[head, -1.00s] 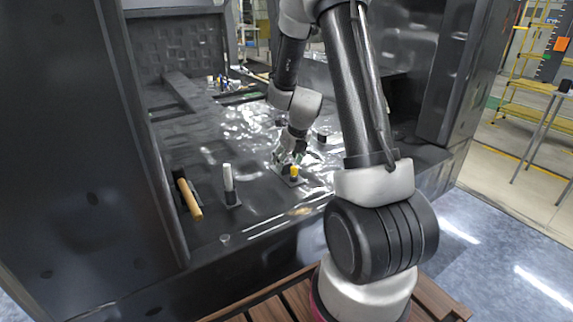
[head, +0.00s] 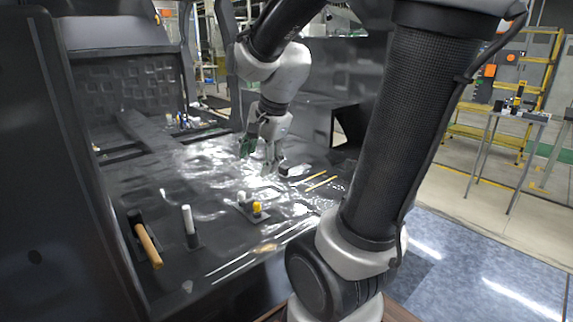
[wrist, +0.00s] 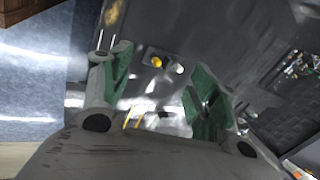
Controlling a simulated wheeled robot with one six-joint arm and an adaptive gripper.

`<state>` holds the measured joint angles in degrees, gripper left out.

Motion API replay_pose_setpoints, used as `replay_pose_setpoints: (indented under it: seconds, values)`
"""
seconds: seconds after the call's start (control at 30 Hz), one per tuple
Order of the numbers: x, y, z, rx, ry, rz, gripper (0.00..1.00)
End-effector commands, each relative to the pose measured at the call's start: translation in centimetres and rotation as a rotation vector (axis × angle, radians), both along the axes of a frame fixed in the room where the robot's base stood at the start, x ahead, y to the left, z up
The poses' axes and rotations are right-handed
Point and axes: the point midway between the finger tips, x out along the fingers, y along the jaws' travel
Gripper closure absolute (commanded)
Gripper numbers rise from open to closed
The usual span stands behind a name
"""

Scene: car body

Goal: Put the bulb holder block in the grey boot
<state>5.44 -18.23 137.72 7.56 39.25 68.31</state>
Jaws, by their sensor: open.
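The bulb holder block (head: 242,206) is a small dark block with a white and a yellow bulb. It stands on the shiny grey boot floor (head: 160,275), near the front edge. In the wrist view the block (wrist: 152,51) shows beyond my fingertips, in line with the gap between them. My gripper (head: 258,158) has green-padded fingers, spread open and empty. It hangs above and behind the block, apart from it. In the wrist view both fingers of my gripper (wrist: 158,68) show with a clear gap.
Several small items (head: 185,121) are at the back. Dark body walls enclose the left side.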

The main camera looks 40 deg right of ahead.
Motion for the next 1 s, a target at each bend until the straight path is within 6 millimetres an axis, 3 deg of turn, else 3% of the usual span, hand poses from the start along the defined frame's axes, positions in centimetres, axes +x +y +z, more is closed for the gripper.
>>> replay_pose_setpoints:
  seconds: [0.1,0.2,0.4,0.53,1.0]
  values:
    - [-4.9,0.9,2.2,-0.199,-0.028,0.465,0.4]
    - [-8.4,1.2,3.0,-0.346,-0.033,0.804,0.4]
    - [-12.3,1.2,3.3,-0.517,-0.031,1.2,0.4]
    - [-12.9,1.1,3.3,-0.546,-0.027,1.269,0.4]
    - [-12.9,1.1,3.3,-0.546,-0.028,1.269,0.4]
